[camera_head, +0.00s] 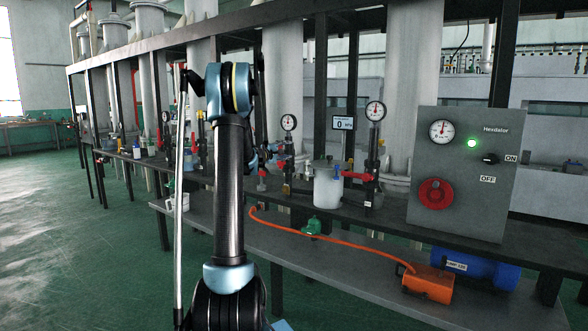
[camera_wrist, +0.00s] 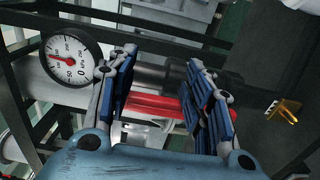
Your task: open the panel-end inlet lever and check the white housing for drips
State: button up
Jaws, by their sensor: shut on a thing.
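My gripper (camera_wrist: 165,85) is closed around a red lever (camera_wrist: 153,107) in the wrist view, with a blue-padded finger on each side of it. A dark pipe fitting (camera_wrist: 178,75) lies just beyond the lever. In the head view my arm partly hides the gripper, and only light blue parts (camera_head: 268,155) show beside the left gauge's valve stack. The white housing (camera_head: 327,188) stands upright on the bench, to the right of that stack. Red lever handles (camera_head: 357,176) show at its right side. No drips can be made out at this size.
A round gauge (camera_wrist: 70,60) is close to the left finger. A brass fitting (camera_wrist: 284,108) is at right. The grey control panel (camera_head: 465,165) has a lit green lamp. An orange hose (camera_head: 330,256) and orange box (camera_head: 428,283) lie on the lower shelf.

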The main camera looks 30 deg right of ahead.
jog(key=v, duration=0.7)
jog(key=shift+w+a, duration=0.2)
jog(key=shift+w, duration=0.15)
dwell(0.4)
jog(key=s+a+f+m+g+y, duration=0.1)
jog(key=s+a+f+m+y, duration=0.15)
jog(key=s+a, duration=0.55)
jog(key=s+a+f+m+g+y, duration=0.1)
jog(key=s+a+f+y, duration=0.15)
jog(key=s+a, duration=0.6)
jog(key=s+a+f+g+y, duration=0.1)
jog(key=s+a+f+y, duration=0.3)
jog(key=s+a, duration=0.5)
jog(key=s+a+f+y, duration=0.3)
jog(key=s+a+f, duration=0.6)
jog(key=s+a, duration=0.1)
jog(key=s+a+f+g+y, duration=0.1)
jog(key=s+a+f+y, duration=0.3)
jog(key=s+a+f, duration=0.3)
jog(key=s+a, duration=0.3)
jog(key=shift+a+g+y, duration=0.3)
jog(key=shift+m, duration=0.35)
